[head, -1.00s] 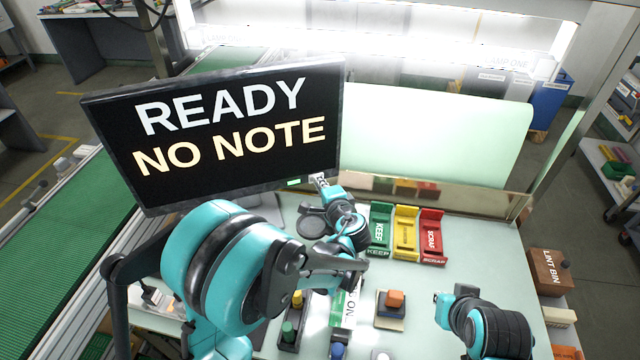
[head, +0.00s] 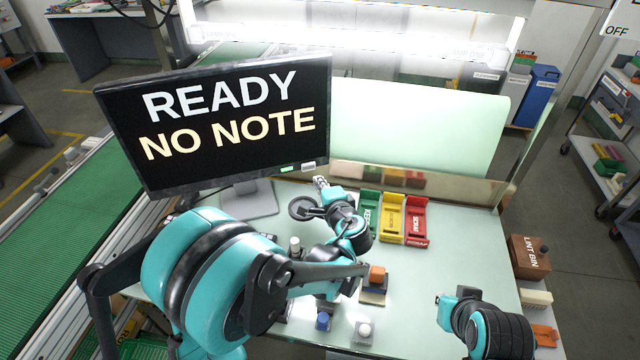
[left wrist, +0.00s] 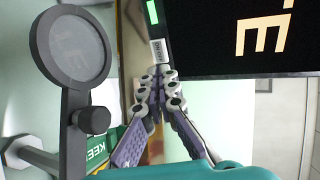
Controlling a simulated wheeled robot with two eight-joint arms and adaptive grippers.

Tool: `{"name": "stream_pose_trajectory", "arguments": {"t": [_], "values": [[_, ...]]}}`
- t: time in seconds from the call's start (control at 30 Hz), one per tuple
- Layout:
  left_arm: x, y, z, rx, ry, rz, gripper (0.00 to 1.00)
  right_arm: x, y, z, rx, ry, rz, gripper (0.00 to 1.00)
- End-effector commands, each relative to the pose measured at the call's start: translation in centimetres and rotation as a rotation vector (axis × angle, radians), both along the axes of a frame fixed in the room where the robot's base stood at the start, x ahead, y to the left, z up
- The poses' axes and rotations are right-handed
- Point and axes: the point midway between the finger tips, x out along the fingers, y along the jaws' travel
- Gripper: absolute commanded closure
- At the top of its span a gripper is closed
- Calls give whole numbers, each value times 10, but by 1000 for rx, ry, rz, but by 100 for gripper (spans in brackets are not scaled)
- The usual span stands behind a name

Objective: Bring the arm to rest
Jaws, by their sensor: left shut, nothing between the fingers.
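My left gripper (head: 320,183) is just below and in front of the monitor's lower right corner. Its fingers (left wrist: 158,78) meet at the tips in the left wrist view, with nothing between them. The monitor (head: 215,125) reads "READY / NO NOTE"; a green light and a pale label (head: 308,166) sit on its lower edge. The gripper appears apart from it. A round black-rimmed magnifier (left wrist: 70,47) stands beside the gripper in the left wrist view. My right arm (head: 485,325) lies at the lower right; its fingers are not clear.
Green (head: 370,212), yellow (head: 391,220) and red (head: 416,222) trays stand right of the left gripper. An orange block (head: 377,273) on a stand and blue (head: 323,320) and white (head: 364,328) knobs are near my left forearm. The right bench area is clear.

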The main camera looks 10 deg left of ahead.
Motion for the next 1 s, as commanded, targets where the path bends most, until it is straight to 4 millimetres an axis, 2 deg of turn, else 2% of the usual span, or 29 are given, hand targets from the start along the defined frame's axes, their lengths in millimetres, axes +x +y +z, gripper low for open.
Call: {"name": "stream_pose_trajectory", "arguments": {"t": [0.33,0.47,0.57,0.73,0.87,1.0], "values": [[-1,1,0,-5,2,2,100,0,0,0,0,0,0,100],[-13,13,5,-74,18,29,100,0,0,0,0,0,0,100],[-36,32,10,-200,46,79,100,0,0,0,0,0,0,100],[-96,60,13,-493,98,194,100,0,0,0,0,0,0,100],[-147,68,11,-721,124,284,100,0,0,0,0,0,0,100],[-201,64,5,-963,144,376,100,0,0,0,0,0,0,100]]}}
